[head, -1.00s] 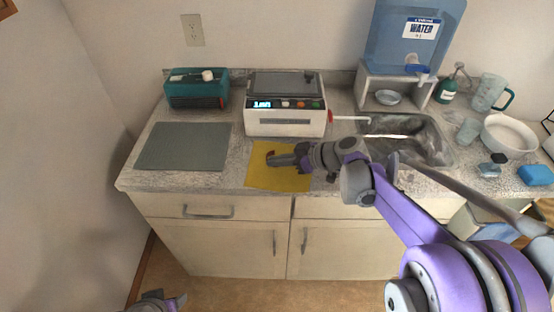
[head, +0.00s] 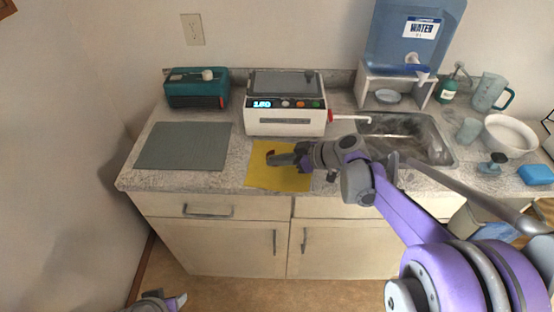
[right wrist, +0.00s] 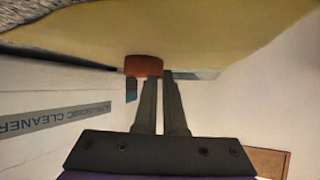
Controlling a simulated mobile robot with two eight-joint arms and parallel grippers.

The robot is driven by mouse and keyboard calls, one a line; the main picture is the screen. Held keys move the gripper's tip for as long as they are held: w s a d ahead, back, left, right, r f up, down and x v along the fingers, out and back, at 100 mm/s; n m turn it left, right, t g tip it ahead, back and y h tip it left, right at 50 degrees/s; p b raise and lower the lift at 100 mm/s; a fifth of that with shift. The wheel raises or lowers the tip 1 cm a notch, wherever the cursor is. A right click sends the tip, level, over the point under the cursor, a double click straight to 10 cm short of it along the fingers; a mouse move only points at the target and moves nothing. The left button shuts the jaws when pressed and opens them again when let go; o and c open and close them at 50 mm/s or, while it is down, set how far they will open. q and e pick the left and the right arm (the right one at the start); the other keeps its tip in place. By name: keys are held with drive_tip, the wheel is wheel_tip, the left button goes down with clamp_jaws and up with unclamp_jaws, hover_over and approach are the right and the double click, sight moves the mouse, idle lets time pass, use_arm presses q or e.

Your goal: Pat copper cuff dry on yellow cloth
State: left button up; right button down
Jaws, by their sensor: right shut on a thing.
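The yellow cloth (head: 262,180) lies flat on the counter near its front edge. My right gripper (head: 272,158) reaches over it from the right and is shut on the copper cuff (head: 270,153), which shows as a small reddish-brown piece at the fingertips. In the right wrist view the cuff (right wrist: 143,66) sits at the finger ends, right against the yellow cloth (right wrist: 165,35) as seen there; whether it presses on it I cannot tell. My left gripper (head: 165,302) is only partly in view at the bottom left, away from the counter.
The white ultrasonic cleaner (head: 285,128) with a lit display stands behind the cloth. A grey mat (head: 183,147) lies left, with a teal box (head: 195,93) behind it. The sink (head: 425,150), water dispenser (head: 415,40), bowl (head: 510,137) and blue sponge (head: 535,175) are right.

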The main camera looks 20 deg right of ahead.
drive_tip(key=shift+r, duration=0.15)
drive_tip(key=shift+w+r+p, duration=0.2)
drive_tip(key=shift+r+p, duration=0.25)
drive_tip(key=shift+r, duration=0.05)
drive_tip(key=shift+w+r+p, duration=0.2)
drive_tip(key=shift+r+p, duration=0.2)
drive_tip(key=shift+r, duration=0.1)
wheel_tip(320, 180, up, 7)
drive_tip(key=p, duration=0.5)
drive_tip(key=shift+s, duration=0.1)
